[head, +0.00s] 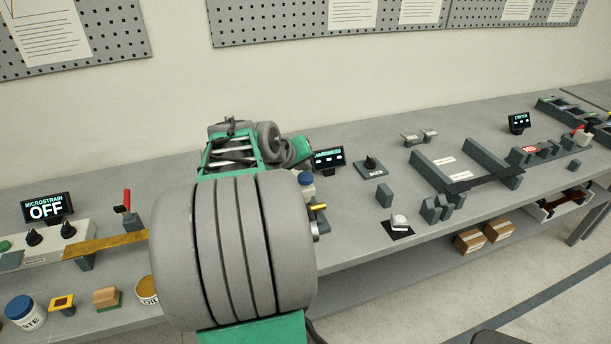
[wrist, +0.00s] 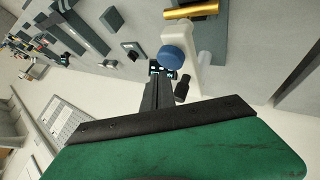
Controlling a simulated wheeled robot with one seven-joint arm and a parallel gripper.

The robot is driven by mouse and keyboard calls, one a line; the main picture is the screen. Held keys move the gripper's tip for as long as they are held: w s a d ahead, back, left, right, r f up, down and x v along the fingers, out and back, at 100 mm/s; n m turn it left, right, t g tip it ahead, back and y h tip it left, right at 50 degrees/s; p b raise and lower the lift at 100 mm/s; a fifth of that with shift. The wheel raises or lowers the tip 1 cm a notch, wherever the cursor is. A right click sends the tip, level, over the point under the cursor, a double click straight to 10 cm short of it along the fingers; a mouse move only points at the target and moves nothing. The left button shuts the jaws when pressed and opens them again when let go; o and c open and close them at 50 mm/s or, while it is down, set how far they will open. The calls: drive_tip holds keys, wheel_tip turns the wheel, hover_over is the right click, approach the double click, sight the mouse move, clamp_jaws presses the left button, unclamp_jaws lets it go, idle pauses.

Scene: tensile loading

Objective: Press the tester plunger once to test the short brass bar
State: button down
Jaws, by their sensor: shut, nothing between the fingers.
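The hardness tester has a pale body with a round blue plunger (head: 306,178) on top, partly hidden behind my arm in the head view. The wrist view shows the blue plunger (wrist: 171,57) on the tester's white arm (wrist: 190,42). The short brass bar (head: 318,206) lies at the tester below the plunger; it also shows in the wrist view (wrist: 190,12). My gripper (wrist: 158,82) is shut and empty, its dark fingers close to the plunger in the picture. I cannot tell whether they touch it. In the head view my fingers are not clearly visible.
A lit hardness display (head: 328,157) stands behind the tester, with a knob box (head: 370,165) to its right. At left are a long brass strip (head: 105,244) and a microstrain display (head: 46,208). Grey blocks and fixtures (head: 485,155) occupy the bench's right side.

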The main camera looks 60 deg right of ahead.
drive_tip(key=shift+f+b, duration=0.4)
drive_tip(key=shift+f+b, duration=0.65)
drive_tip(key=shift+f, duration=0.25)
idle(1.1)
drive_tip(key=shift+r+p, duration=0.85)
drive_tip(key=shift+r, duration=0.4)
drive_tip(key=shift+r+p, duration=1.7)
drive_tip(key=shift+r, duration=0.85)
